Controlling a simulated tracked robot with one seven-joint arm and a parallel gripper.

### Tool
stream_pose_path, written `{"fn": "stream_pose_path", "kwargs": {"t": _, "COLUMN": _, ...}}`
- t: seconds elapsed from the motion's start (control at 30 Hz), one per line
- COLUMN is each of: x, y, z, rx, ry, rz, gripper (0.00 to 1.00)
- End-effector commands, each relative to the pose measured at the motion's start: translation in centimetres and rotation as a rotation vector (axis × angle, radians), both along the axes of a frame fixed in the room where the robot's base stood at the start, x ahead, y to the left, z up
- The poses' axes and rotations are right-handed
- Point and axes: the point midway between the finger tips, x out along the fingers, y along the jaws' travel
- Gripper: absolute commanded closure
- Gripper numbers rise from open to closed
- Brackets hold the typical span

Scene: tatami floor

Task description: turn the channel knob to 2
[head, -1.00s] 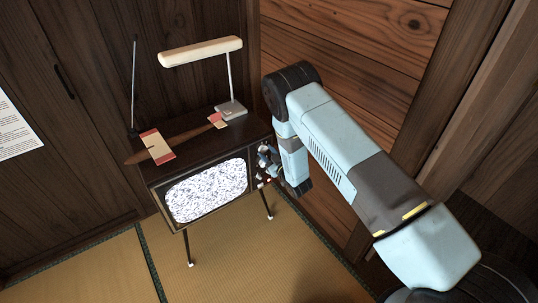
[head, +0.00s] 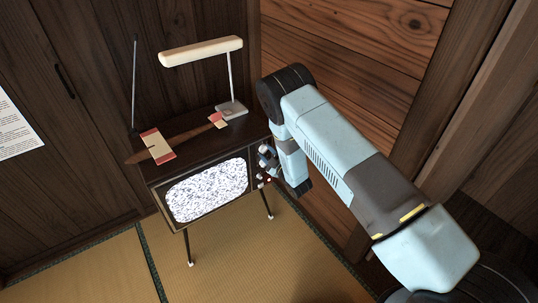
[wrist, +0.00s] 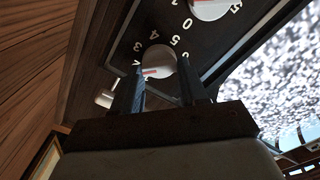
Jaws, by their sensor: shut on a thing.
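The old television (head: 180,232) stands on thin legs, its screen (head: 207,190) full of static. In the wrist view, a white round knob (wrist: 158,60) with a red pointer line sits on its dark control panel, ringed by white digits. My gripper (wrist: 162,72) has one finger on each side of this knob and is shut on it. A second white knob (wrist: 208,8) with its own digits is at the top edge, clear of the fingers. The fingers hide part of the dial, so I cannot tell exactly which digit the pointer meets. In the head view, my gripper (head: 265,160) is at the panel's right side.
A wooden wall (head: 345,60) stands close behind my arm. Tatami floor (head: 90,270) is clear in front.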

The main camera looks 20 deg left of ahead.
Motion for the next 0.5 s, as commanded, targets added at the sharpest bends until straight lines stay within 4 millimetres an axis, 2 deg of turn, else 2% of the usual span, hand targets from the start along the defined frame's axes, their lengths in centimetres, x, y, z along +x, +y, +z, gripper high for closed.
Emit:
{"fn": "stream_pose_path", "kwargs": {"t": 0.3, "x": -0.22, "y": 0.45, "z": 0.04, "rx": 0.003, "ry": 0.0, "rz": 0.008, "gripper": 0.88}}
{"fn": "stream_pose_path", "kwargs": {"t": 0.33, "x": -0.23, "y": 0.46, "z": 0.04, "rx": 0.003, "ry": 0.0, "rz": 0.008, "gripper": 0.55}}
{"fn": "stream_pose_path", "kwargs": {"t": 0.5, "x": -0.17, "y": 0.33, "z": 0.03, "rx": 0.002, "ry": 0.001, "rz": 0.006, "gripper": 0.38}}
